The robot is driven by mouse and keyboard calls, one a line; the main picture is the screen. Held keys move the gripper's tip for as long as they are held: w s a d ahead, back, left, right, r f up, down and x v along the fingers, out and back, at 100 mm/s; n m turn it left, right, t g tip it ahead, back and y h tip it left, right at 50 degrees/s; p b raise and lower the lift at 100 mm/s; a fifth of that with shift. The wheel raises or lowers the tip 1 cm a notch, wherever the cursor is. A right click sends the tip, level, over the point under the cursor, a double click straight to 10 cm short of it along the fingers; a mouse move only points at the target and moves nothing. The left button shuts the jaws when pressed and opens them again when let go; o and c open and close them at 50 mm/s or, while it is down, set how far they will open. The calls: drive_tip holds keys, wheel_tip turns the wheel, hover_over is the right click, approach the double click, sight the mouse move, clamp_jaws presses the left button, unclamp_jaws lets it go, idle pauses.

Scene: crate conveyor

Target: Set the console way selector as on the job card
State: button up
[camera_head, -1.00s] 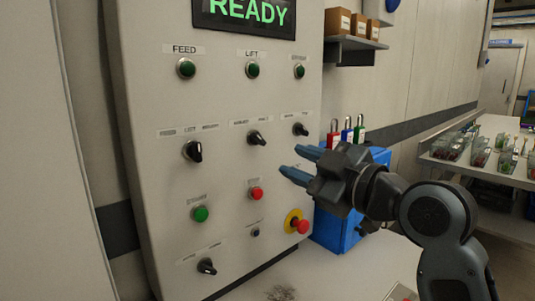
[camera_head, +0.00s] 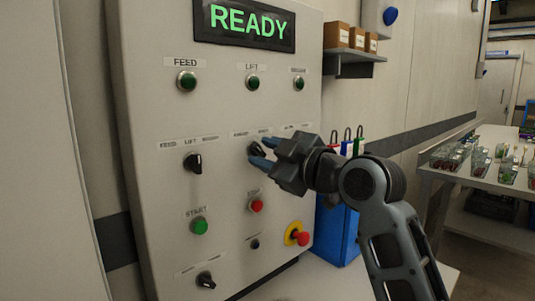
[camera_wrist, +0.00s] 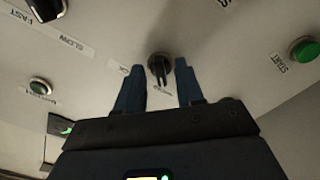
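The console (camera_head: 225,125) is a pale upright panel with several black selector knobs. My gripper (camera_head: 262,152) is open with its blue fingertips at the middle knob of the middle row (camera_head: 253,148), partly covering it. In the wrist view a black knob (camera_wrist: 159,67) stands between the two spread fingertips (camera_wrist: 157,75), with a gap visible on each side; contact cannot be told. The left knob of that row (camera_head: 193,162) and a lower-left knob (camera_head: 206,280) are uncovered. The right knob of the middle row is hidden behind my gripper. I see no readable job card.
A display (camera_head: 246,22) reads READY. A green START button (camera_head: 199,226), a red button (camera_head: 256,206) and a red emergency knob on yellow (camera_head: 299,235) lie below the gripper. A blue box (camera_head: 337,230) with padlocks stands at the right, close to my arm.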

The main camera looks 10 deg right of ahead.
clamp_jaws()
idle(0.3)
drive_tip(key=shift+m, duration=0.3)
drive_tip(key=m+p, duration=0.3)
drive_tip(key=shift+a+r+m, duration=0.1)
drive_tip(key=shift+m, duration=0.2)
drive_tip(key=m+p, duration=0.3)
drive_tip(key=m, duration=0.1)
drive_tip(key=m+p, duration=0.4)
drive_tip(key=m, duration=0.1)
drive_tip(key=shift+s+m, duration=0.1)
drive_tip(key=shift+m, duration=0.3)
drive_tip(key=shift+m+p, duration=1.2)
drive_tip(key=shift+m, duration=0.7)
